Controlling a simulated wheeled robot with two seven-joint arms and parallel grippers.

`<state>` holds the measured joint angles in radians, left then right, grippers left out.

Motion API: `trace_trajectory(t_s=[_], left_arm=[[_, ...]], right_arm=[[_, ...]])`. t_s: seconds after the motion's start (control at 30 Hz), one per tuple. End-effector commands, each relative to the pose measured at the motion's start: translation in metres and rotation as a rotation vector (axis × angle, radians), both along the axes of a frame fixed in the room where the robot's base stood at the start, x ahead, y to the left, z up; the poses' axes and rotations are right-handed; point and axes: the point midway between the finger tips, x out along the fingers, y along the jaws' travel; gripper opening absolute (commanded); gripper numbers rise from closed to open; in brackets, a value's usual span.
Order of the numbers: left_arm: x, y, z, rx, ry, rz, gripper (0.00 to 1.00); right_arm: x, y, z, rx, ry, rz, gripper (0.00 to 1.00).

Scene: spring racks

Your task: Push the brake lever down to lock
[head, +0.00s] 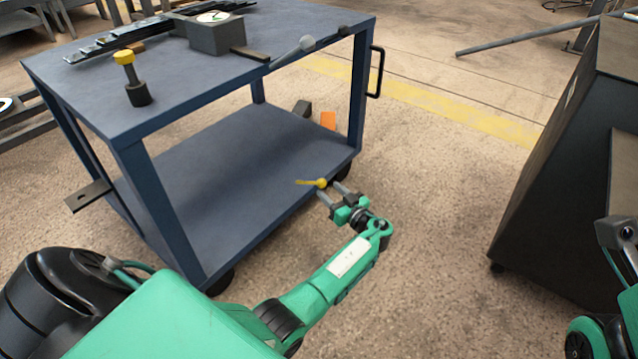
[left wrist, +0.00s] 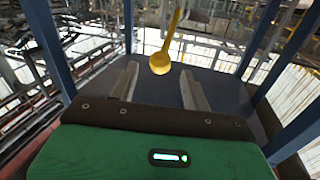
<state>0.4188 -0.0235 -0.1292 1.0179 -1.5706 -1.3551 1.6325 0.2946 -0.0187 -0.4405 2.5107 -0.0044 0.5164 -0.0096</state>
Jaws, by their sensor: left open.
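A yellow lever with a round knob (head: 320,183), which I take as the brake lever, shows at the front edge of the blue cart's lower shelf. Its thin arm points left from the knob in the head view. My left gripper (head: 334,193) is open, its two grey fingers pointing toward the lever. In the left wrist view the yellow knob (left wrist: 160,63) shows just beyond and between the open fingers (left wrist: 158,88), its shaft running upward. I cannot tell whether a finger touches it. My right gripper is not in view.
The blue cart (head: 250,150) has a lower shelf, corner posts and a side handle (head: 376,72). A dark cabinet (head: 565,170) stands right; floor between is clear.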

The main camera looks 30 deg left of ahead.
Motion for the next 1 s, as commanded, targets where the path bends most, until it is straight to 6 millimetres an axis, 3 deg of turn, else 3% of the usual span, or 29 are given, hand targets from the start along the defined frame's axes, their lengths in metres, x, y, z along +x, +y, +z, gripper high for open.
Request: trace_trajectory(t_s=[0.1, 0.33, 0.77, 1.0], left_arm=[[0.008, 0.025, -0.003, 0.001, 0.001, 0.002, 0.48], [0.020, 0.056, -0.002, 0.000, 0.001, 0.000, 0.48], [0.023, 0.066, -0.001, -0.002, 0.002, -0.001, 0.48], [0.023, 0.066, -0.001, -0.002, 0.002, -0.001, 0.03]], right_arm=[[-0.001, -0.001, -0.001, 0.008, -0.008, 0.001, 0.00], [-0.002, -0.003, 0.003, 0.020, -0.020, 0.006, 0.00], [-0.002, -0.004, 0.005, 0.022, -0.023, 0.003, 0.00], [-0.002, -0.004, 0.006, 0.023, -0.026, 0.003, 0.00]])
